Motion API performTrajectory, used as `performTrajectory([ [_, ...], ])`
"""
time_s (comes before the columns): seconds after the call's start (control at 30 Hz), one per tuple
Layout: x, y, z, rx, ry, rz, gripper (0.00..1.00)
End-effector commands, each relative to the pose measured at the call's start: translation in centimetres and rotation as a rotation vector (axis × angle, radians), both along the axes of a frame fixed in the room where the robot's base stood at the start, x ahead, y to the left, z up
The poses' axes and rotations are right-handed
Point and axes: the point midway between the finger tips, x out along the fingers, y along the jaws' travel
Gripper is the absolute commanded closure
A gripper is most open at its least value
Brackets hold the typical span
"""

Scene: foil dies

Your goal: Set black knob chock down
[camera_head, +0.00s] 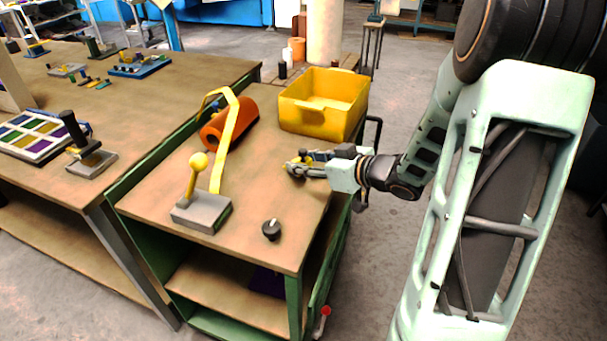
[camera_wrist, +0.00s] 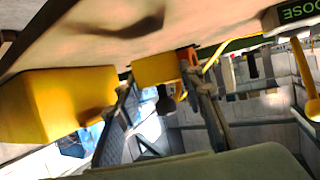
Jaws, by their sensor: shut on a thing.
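My gripper (camera_head: 297,167) is low over the right part of the small wooden-topped bench, in front of the yellow bin. The wrist view is upside down; there my gripper (camera_wrist: 160,105) has its two fingers either side of a yellow block with a black knob, the black knob chock (camera_wrist: 157,70). The gripper is shut on it. The knob points away from the bench top. In the head view the chock is mostly hidden by the fingers. Whether it touches the bench top I cannot tell.
A yellow bin (camera_head: 322,118) stands behind my gripper.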

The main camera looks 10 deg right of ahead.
Motion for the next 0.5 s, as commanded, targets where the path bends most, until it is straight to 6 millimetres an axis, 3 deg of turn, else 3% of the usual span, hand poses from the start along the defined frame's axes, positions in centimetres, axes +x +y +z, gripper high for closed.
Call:
performTrajectory([
  [0.2, 0.3, 0.2, -3.4, 0.003, 0.003, -0.001, 0.9],
  [0.5, 0.3, 0.2, -3.5, 0.0, 0.0, 0.0, 0.9],
])
